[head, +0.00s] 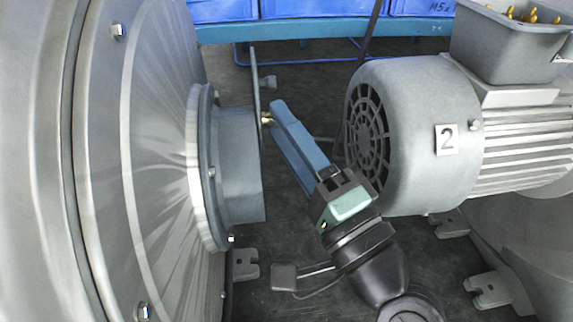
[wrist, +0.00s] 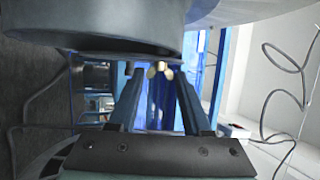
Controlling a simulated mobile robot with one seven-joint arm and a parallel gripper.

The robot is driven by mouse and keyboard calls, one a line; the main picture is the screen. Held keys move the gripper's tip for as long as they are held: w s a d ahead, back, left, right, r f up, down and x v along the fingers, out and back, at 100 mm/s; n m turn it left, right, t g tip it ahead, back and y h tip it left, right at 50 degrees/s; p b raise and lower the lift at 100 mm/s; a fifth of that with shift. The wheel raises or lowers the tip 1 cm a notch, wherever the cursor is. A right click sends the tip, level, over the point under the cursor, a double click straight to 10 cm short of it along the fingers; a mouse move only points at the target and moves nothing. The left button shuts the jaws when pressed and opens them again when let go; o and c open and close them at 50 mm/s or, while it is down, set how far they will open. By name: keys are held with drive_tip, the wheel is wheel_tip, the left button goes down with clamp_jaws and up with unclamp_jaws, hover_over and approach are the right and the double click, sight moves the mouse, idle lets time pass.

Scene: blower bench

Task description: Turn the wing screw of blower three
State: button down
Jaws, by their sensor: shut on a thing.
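A small brass wing screw (head: 266,119) sits at the plate on the outlet flange of the large left blower (head: 160,150). No number shows on this blower, so I cannot tell from the frames that it is blower three. My gripper (head: 277,112) reaches up from below, its long blue fingers ending at the screw. In the wrist view the brass screw (wrist: 158,69) lies between the two fingertips (wrist: 157,82), which are shut on it. The fingers partly hide the screw in the head view.
A grey motor labelled 2 (head: 410,130) stands close to the right of my gripper, its round fan grille facing it. A thin plate (head: 256,100) rises beside the flange. Blue bins (head: 310,8) stand on a blue rack behind. Dark floor shows between the machines.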

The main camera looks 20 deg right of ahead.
drive_tip(key=f+t+b, duration=0.1)
drive_tip(key=b, duration=0.2)
drive_tip(key=shift+n, duration=0.4)
drive_tip(key=shift+w+r+y+b, duration=0.1)
drive_tip(key=shift+y+b, duration=0.2)
drive_tip(key=shift+b, duration=0.35)
drive_tip(key=shift+r+t+b, duration=0.25)
drive_tip(key=shift+t+b, duration=0.25)
drive_tip(key=shift+b, duration=0.15)
drive_tip(key=shift+c, duration=1.7)
unclamp_jaws()
drive_tip(key=b+v, duration=0.3)
drive_tip(key=v, duration=1)
drive_tip(key=shift+n+b, duration=0.3)
drive_tip(key=shift+b, duration=0.1)
